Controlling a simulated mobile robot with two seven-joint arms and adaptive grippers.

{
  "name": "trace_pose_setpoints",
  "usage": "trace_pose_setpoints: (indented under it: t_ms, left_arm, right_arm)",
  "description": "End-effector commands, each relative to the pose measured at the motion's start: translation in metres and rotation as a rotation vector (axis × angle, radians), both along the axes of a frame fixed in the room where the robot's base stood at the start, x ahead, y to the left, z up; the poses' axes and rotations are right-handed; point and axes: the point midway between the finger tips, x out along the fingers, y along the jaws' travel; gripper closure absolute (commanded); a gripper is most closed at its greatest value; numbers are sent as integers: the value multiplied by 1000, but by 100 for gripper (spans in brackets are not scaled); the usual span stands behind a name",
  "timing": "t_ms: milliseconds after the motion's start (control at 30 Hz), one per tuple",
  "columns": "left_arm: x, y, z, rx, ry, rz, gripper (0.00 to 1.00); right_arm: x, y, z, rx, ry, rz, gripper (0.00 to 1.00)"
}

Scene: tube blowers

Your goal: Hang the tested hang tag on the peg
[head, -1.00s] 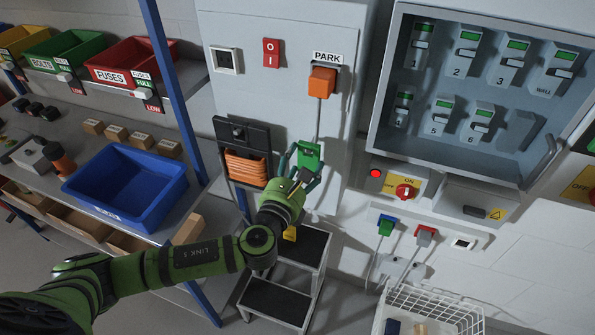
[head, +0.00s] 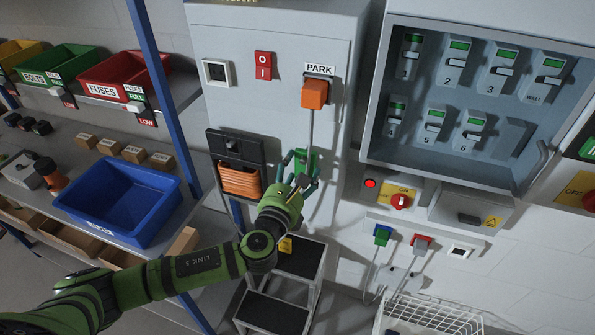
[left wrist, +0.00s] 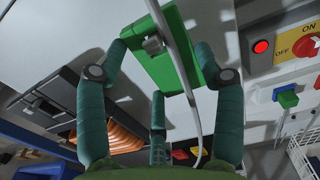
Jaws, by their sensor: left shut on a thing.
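The green tag (head: 303,162) is at the front of the grey cabinet, below the orange plug. In the left wrist view the green tag (left wrist: 165,55) lies between the teal fingers of my left gripper (left wrist: 162,75), which is shut on it. A small grey metal piece (left wrist: 152,44) shows at the tag's upper left part. I cannot tell whether it is the peg or whether the tag's hole is around it. A pale cable crosses in front of the tag. In the head view my left gripper (head: 300,172) partly hides the tag. My right gripper is not in view.
An orange plug (head: 314,94) under the PARK label has a cable (head: 309,128) running down beside the tag. An open breaker box (head: 375,120) juts out at right. A blue bin (head: 120,200) and a step stool (head: 300,260) stand left and below.

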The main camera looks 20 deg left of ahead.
Motion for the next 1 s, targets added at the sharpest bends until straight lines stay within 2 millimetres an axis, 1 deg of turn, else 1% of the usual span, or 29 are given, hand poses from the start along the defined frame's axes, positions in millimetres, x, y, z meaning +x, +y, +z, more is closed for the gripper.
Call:
trace_pose_setpoints:
  t_ms: [133, 167, 200, 233, 567, 667, 767, 1000]
  left_arm:
    - [0, 0, 0, 0, 0, 0, 58]
    - [0, 0, 0, 0, 0, 0, 24]
    - [0, 0, 0, 0, 0, 0, 8]
    - [0, 0, 0, 0, 0, 0, 4]
    - [0, 0, 0, 0, 1, 0, 4]
    - [-5, 0, -1, 0, 2, 0, 4]
    - [-17, 0, -1, 0, 3, -2, 4]
    - [-68, 2, -2, 0, 5, -3, 4]
  right_arm:
    - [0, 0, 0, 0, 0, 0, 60]
    - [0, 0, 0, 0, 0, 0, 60]
    - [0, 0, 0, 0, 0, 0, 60]
    - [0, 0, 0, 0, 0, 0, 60]
    - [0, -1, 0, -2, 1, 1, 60]
    - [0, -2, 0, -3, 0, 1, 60]
    - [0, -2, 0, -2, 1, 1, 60]
    - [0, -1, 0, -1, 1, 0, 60]
